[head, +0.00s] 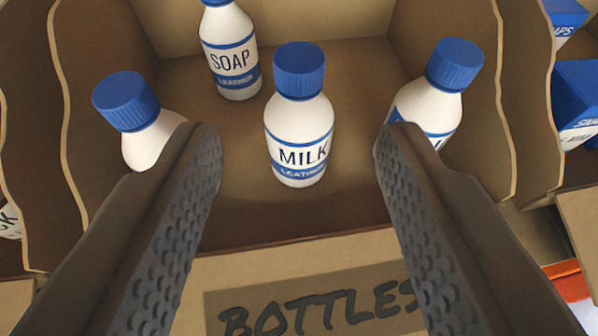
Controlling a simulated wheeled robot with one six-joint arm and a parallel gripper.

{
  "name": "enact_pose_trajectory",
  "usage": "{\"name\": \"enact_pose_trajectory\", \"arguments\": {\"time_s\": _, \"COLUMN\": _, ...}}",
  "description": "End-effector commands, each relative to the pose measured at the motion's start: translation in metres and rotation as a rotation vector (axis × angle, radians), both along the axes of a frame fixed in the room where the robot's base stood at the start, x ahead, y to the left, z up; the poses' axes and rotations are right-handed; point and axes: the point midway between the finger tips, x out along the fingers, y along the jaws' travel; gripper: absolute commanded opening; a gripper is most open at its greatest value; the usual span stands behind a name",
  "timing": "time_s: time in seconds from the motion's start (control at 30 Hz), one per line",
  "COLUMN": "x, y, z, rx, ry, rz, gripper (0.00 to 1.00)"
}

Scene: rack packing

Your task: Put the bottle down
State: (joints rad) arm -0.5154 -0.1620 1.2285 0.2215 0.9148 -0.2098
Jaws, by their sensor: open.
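A white milk bottle with a blue cap (299,135) stands upright on the floor of a cardboard compartment labelled "BOTTLES" (240,275). My gripper (290,140) is open, with one dark textured finger on each side of the milk bottle. There is a clear gap between the bottle and both fingers, and nothing is held. The bottle's label reads "MILK" and faces me.
A soap bottle (230,52) stands behind to the left. Another bottle (140,118) is beside the left finger and one (436,92) beside the right finger, both partly hidden. Wavy cardboard dividers (530,90) flank the compartment. Blue-and-white packages (577,95) sit at the right.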

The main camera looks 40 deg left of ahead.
Motion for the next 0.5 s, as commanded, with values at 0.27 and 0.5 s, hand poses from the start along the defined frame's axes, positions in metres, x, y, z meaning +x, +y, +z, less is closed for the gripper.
{"name": "enact_pose_trajectory", "arguments": {"time_s": 0.27, "x": -0.005, "y": -0.004, "z": 0.002, "rx": 0.000, "ry": 0.000, "rz": 0.000, "gripper": 0.46}}
{"name": "enact_pose_trajectory", "arguments": {"time_s": 0.5, "x": -0.007, "y": -0.021, "z": -0.004, "rx": 0.007, "ry": -0.008, "rz": -0.031, "gripper": 0.46}}
